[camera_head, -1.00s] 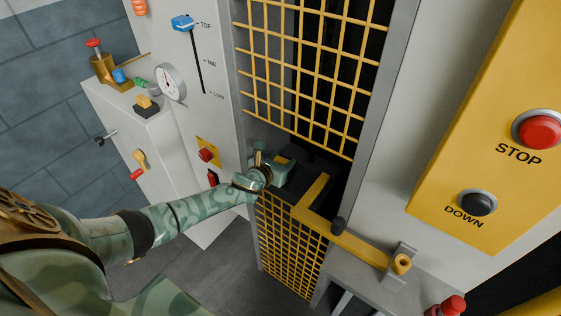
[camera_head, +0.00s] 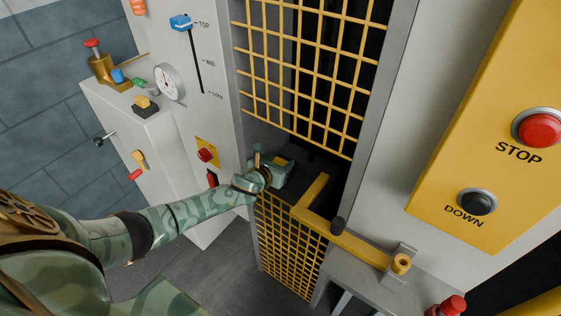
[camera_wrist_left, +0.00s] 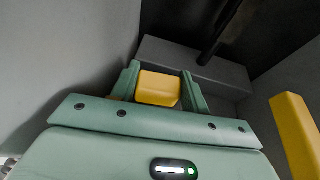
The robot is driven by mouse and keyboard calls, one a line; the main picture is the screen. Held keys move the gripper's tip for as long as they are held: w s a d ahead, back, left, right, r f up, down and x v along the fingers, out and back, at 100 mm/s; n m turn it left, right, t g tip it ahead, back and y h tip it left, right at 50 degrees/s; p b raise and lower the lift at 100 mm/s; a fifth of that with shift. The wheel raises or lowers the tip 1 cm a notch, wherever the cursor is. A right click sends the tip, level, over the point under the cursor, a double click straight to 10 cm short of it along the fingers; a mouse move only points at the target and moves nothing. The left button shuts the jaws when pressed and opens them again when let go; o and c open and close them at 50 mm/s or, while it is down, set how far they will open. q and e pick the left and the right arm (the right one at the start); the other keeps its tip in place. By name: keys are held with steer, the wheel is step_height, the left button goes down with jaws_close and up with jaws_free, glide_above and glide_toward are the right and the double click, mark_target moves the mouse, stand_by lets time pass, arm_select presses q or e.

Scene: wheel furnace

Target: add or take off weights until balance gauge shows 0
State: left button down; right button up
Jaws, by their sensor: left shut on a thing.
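My left gripper (camera_head: 283,168) reaches into the opening below the yellow mesh. In the left wrist view its two green fingers (camera_wrist_left: 158,85) are shut on a yellow block (camera_wrist_left: 158,88). The block's top also shows in the head view as a small yellow patch between the fingers. A dark grey block or ledge (camera_wrist_left: 190,62) lies just beyond the held block. A round white dial gauge (camera_head: 169,82) is on the panel at the left; its reading is too small to tell. My right gripper is not in view.
A yellow bar (camera_head: 345,240) runs across the front of the opening to a bracket at the right. Yellow mesh (camera_head: 305,70) covers the shaft above and below. A yellow panel (camera_head: 480,110) with STOP (camera_head: 538,129) and DOWN (camera_head: 478,202) buttons stands at the right.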

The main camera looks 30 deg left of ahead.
arm_select(q)
steer(key=shift+f, duration=0.2)
steer(key=c, duration=0.6)
jaws_free()
steer(key=shift+c, duration=0.2)
steer(key=shift+o, duration=0.3)
steer(key=shift+s+f, duration=0.1)
steer(key=shift+f, duration=0.05)
steer(key=o, duration=0.5)
